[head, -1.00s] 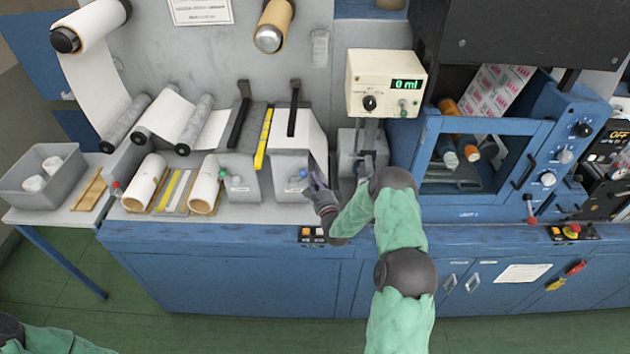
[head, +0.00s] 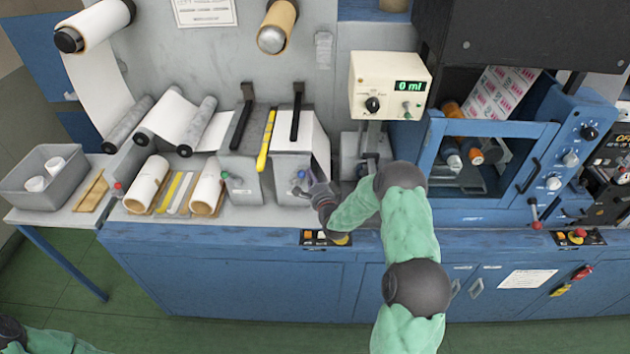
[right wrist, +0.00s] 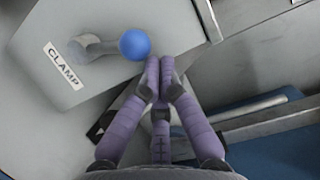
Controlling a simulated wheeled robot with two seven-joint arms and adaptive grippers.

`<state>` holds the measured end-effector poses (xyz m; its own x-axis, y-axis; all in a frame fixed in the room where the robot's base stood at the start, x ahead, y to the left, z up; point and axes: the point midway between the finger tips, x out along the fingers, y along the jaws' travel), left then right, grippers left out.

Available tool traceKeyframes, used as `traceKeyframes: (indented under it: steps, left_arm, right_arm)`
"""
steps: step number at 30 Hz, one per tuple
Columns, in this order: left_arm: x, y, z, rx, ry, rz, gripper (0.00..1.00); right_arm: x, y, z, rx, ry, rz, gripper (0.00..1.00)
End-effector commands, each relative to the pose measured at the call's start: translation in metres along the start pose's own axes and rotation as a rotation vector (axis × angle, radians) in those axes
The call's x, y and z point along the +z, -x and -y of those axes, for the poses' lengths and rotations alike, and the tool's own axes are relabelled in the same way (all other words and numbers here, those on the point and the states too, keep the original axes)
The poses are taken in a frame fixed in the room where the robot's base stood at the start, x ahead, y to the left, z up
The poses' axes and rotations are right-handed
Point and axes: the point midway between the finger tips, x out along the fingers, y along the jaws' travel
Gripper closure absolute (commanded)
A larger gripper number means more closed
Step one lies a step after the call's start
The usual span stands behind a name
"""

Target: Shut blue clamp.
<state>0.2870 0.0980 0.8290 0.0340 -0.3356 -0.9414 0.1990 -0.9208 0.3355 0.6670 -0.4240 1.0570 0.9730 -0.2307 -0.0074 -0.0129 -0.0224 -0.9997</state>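The blue clamp is a short grey lever with a round blue knob (right wrist: 134,44), beside a label that reads CLAMP (right wrist: 63,65) on a light grey housing. In the head view the blue knob (head: 301,174) sits low on the front of the right-hand grey block. My right gripper (head: 313,184) is just right of the knob. In the right wrist view my right gripper's purple fingertips (right wrist: 160,68) are together, close beside the knob at its lower right. Nothing shows between them. Whether they touch the knob is unclear. My left gripper is out of view.
A similar block with a green knob (head: 225,175) stands to the left. A cream box with a green display (head: 390,85) stands on a post behind my right arm. White rolls (head: 147,184) lie on the bench to the left. A blue-framed machine (head: 490,210) is on the right.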

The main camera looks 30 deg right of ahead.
Motion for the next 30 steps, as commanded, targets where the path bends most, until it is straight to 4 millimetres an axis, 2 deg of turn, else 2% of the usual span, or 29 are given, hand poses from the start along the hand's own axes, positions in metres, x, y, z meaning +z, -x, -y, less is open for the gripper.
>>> traceKeyframes:
  steps: [15, 24, 30]
  left_arm:
    - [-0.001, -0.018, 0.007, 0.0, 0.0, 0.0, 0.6]
    - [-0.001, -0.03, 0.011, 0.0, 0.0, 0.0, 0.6]
    - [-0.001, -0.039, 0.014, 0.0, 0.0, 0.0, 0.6]
  right_arm:
    - [0.038, -0.013, 0.02, 0.168, 0.451, 0.005, 1.0]
    - [0.06, -0.021, 0.022, 0.259, 0.695, 0.004, 1.0]
    - [0.069, -0.025, 0.021, 0.26, 0.698, 0.003, 1.0]
